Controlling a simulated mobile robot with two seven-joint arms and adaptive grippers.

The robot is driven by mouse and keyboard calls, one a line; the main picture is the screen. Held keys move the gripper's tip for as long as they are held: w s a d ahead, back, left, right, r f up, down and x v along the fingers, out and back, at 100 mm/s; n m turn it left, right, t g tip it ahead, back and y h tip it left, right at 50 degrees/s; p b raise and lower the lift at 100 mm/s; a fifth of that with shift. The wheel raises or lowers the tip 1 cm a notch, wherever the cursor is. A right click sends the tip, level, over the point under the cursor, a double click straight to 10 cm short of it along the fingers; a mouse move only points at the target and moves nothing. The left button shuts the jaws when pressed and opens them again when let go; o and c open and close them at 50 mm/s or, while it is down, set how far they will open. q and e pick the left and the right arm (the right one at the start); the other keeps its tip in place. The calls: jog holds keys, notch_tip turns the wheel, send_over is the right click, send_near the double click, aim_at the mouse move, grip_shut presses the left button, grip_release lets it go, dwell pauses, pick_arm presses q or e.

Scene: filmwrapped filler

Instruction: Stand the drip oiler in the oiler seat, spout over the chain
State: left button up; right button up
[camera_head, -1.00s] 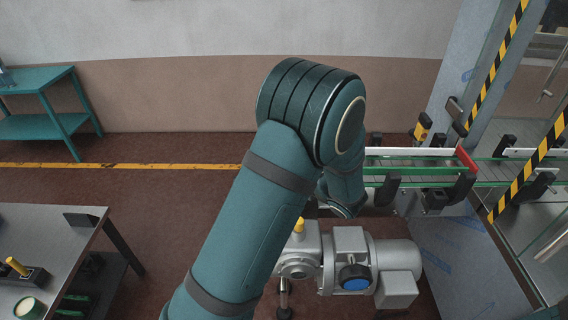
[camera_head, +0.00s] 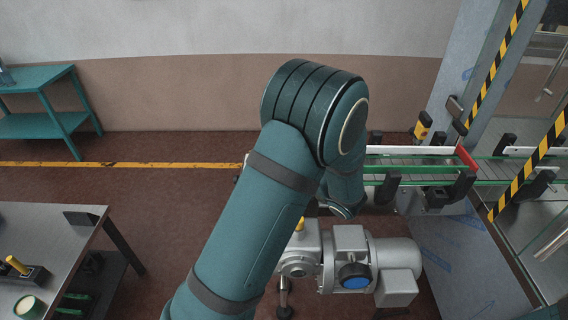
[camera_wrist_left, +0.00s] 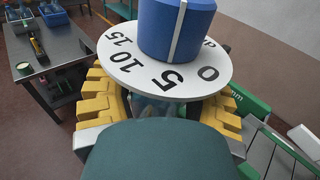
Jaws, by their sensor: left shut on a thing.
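The drip oiler shows in the left wrist view as a blue knob (camera_wrist_left: 175,30) above a white dial (camera_wrist_left: 160,68) marked 0, 5, 10, 15. My left gripper (camera_wrist_left: 158,108) is shut on the oiler, its yellow fingers on either side below the dial. The oiler's lower body and spout are hidden by the dial and my wrist. In the head view my own left arm hides the gripper and the oiler. The conveyor with its chain (camera_head: 425,171) lies right of my arm. I cannot make out the oiler seat. My right gripper is not in view.
A gearmotor (camera_head: 350,262) sits below the conveyor. A black-and-yellow striped frame (camera_head: 497,70) stands at the right. A grey table (camera_head: 50,225) is at the lower left and a teal bench (camera_head: 40,80) at the back left. Open floor lies between them and my arm.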

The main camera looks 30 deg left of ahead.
pick_arm(q)
jog(key=shift+f+b, duration=0.65)
jog(key=shift+f, duration=0.4)
jog(key=o, duration=1.4)
jog(key=v, duration=1.2)
